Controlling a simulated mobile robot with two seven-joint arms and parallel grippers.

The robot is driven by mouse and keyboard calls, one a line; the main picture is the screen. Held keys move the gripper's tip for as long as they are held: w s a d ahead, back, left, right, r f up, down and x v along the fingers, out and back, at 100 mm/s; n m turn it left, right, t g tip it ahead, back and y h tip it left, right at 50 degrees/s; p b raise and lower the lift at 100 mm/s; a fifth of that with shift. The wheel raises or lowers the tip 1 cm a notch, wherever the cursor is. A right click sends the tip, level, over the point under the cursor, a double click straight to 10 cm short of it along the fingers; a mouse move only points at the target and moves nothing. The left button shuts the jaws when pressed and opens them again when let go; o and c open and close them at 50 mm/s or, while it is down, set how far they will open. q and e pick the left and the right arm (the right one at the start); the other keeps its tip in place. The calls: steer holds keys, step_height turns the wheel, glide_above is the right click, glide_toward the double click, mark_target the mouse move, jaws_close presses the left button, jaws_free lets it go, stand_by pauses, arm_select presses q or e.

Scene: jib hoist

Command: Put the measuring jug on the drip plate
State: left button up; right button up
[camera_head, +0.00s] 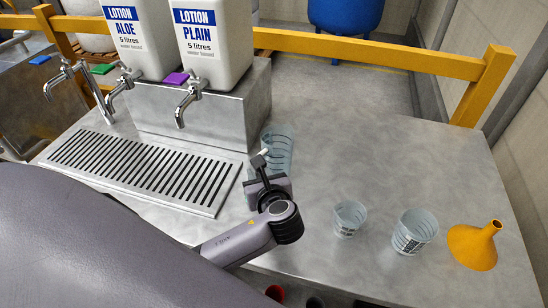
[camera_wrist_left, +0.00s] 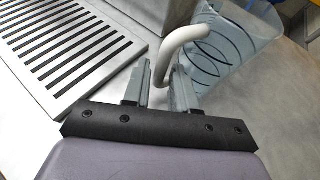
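The measuring jug (camera_head: 281,148) is clear bluish with dark marks and stands on the metal counter, right of the drip plate (camera_head: 225,193). In the left wrist view the jug (camera_wrist_left: 232,45) is at the upper right, its white curved handle (camera_wrist_left: 190,35) reaching toward me. My left gripper (camera_head: 262,168) is at the jug's near side. In the left wrist view its fingers (camera_wrist_left: 160,84) stand apart on either side of the handle's end, with gaps visible. The slotted drip plate (camera_wrist_left: 98,80) lies at the left there, with nothing on it. My right gripper is out of view.
Two lotion containers (camera_head: 212,45) stand on a metal block (camera_head: 205,120) with taps (camera_head: 188,95) over the plate. Two clear cups, one smaller (camera_head: 348,220) and one larger (camera_head: 414,233), and an orange funnel (camera_head: 473,247) stand at the right. A yellow rail (camera_head: 370,54) runs behind.

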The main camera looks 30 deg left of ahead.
arm_select(q)
steer(key=shift+x, duration=0.9)
jaws_close()
steer(key=shift+r, duration=0.1)
